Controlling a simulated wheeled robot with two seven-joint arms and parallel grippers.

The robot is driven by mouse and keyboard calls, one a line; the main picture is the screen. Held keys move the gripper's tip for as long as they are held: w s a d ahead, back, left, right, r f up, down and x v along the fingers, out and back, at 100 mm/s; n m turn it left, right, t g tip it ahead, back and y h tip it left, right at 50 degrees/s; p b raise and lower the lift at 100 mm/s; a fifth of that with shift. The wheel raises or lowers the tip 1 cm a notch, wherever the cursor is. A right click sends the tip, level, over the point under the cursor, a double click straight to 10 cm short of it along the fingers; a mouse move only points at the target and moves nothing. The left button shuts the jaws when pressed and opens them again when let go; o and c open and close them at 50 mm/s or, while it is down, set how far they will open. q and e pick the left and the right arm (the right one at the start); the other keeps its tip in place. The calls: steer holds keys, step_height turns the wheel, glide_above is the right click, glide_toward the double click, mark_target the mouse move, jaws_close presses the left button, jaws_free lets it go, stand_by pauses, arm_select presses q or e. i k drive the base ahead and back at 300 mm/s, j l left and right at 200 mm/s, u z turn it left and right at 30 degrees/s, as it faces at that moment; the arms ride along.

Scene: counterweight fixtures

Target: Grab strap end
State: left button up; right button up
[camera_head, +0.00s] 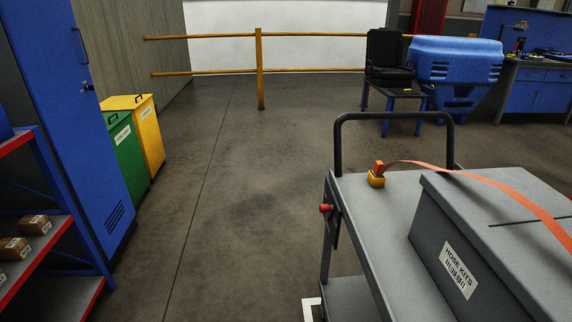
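An orange strap (499,188) runs across the top of a grey box labelled "HOSE KITS" (459,269) on a grey cart (397,224). I cannot tell whether the tip is fastened to the block. The strap's other end runs out of view at the right. Neither of my grippers shows in the head view.
The cart has a black push handle (338,146) and a red knob (325,208) on its left side. A blue cabinet (75,120), shelves with small boxes (35,225), and green (127,155) and yellow (148,130) bins stand left. The middle floor is clear; a yellow railing (259,70) stands behind.

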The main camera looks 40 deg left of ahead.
mark_target(378, 164)
steer(key=u, duration=0.65)
steer(key=i+j+u, duration=0.1)
steer(key=j+u, duration=0.15)
steer(key=j, duration=0.15)
steer(key=i+j+u, duration=0.35)
steer(key=i+j, duration=0.15)
steer(key=i+j+u, duration=0.35)
steer(key=i, duration=0.2)
steer(key=i+z, duration=0.2)
steer(key=i, duration=0.4)
steer(key=i+z, duration=0.2)
steer(key=i, duration=0.4)
steer(key=i+j+z, duration=0.15)
steer(key=i, duration=0.45)
steer(key=i+z, duration=0.25)
steer(key=z, duration=0.2)
steer(key=i+j+z, duration=0.1)
steer(key=i+z, duration=0.15)
steer(key=z, duration=0.25)
steer(key=i+j+z, duration=0.15)
steer(key=z, duration=0.3)
steer(key=i+j+z, duration=0.25)
steer(key=z, duration=0.2)
